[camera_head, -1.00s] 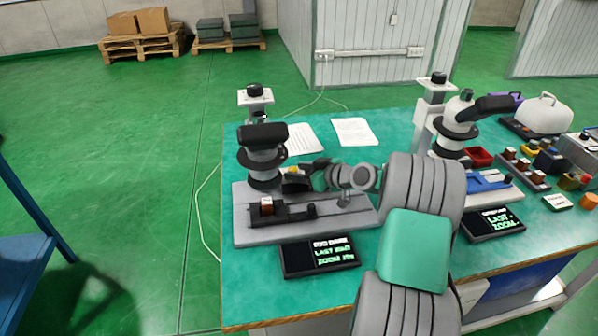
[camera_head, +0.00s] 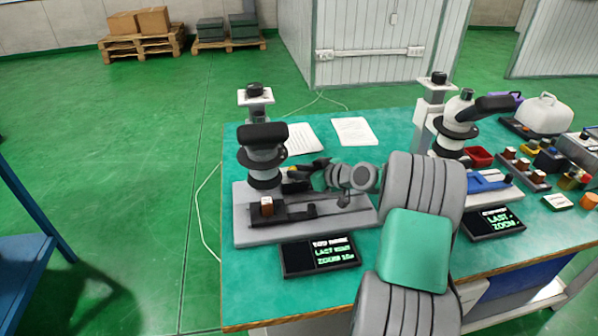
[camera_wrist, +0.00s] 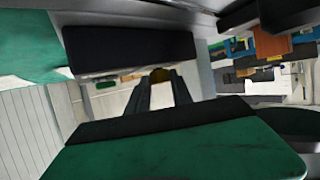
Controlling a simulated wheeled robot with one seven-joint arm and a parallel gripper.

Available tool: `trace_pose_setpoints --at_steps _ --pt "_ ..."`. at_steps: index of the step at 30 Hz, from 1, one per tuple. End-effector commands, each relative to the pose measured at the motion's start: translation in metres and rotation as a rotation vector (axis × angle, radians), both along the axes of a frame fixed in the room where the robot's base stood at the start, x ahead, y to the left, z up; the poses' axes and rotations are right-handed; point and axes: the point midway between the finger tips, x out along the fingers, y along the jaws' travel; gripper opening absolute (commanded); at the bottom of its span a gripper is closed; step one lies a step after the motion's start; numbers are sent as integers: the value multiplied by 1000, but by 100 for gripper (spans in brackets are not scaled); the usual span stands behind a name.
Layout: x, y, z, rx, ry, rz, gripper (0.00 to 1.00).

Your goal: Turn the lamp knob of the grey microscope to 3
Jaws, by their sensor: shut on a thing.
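The grey microscope (camera_head: 262,160) stands on its grey base (camera_head: 350,221) at the left end of the bench, with a black eyepiece head on top. My gripper (camera_head: 303,176) reaches in from the right, low beside the column, and is shut on the lamp knob. The jaws hide most of the knob in the head view, so its setting cannot be read. In the wrist view, the dark and green jaw parts fill much of the picture, with a small yellowish piece between them.
A small brown block (camera_head: 267,206) sits on the stage left of my gripper. A black display (camera_head: 320,255) lies in front of the base. A white microscope (camera_head: 455,125) stands to the right, with paper sheets (camera_head: 354,131) behind my arm.

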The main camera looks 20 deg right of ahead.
Motion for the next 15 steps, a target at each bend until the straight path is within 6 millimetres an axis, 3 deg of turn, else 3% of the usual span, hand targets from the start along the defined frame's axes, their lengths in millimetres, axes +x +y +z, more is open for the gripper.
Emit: trace_pose_setpoints --at_steps 15 --pt "-3 8 0 0 -1 -231 0"
